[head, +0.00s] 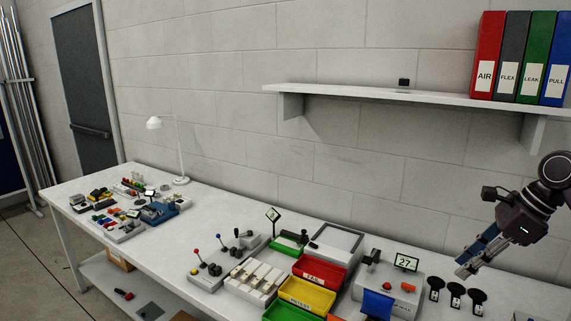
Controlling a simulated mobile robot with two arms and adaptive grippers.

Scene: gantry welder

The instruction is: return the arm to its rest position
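My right gripper (466,268) is at the right side of the head view. Its dark arm (531,215) comes in from the right edge, and its blue and grey fingers point down and left. It appears above the right part of the bench, near the display reading 27 (406,263). I see nothing held in it, but the angle does not show whether the fingers are apart. My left gripper is not in view.
A long white bench (218,205) runs along the wall. It carries a lever box (212,271), red FAIL bin (318,270), yellow bin (305,294), black round-topped pieces (456,293) and a lamp (155,123). A wall shelf (350,92) holds binders (505,55).

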